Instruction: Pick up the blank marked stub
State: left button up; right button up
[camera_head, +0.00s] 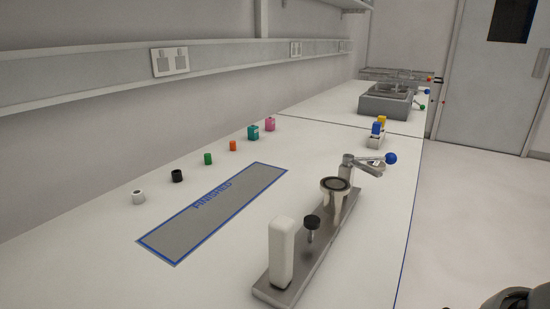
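Several small pieces stand in a row along the back left of the white bench. Any markings are too small to read, so I cannot tell which is the blank marked stub. Neither gripper shows.
A blue-edged grey mat marked FINISHED (190,227) lies before the row. A metal fixture (325,225) with a white post, round cup and blue-knobbed lever stands at right. Blue and yellow pieces on a white base (376,141) and a grey machine (385,103) are farther back.

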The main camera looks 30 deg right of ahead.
aim_at(379, 166)
jog(key=k+j+z, duration=0.1)
jog(key=z, duration=1.55)
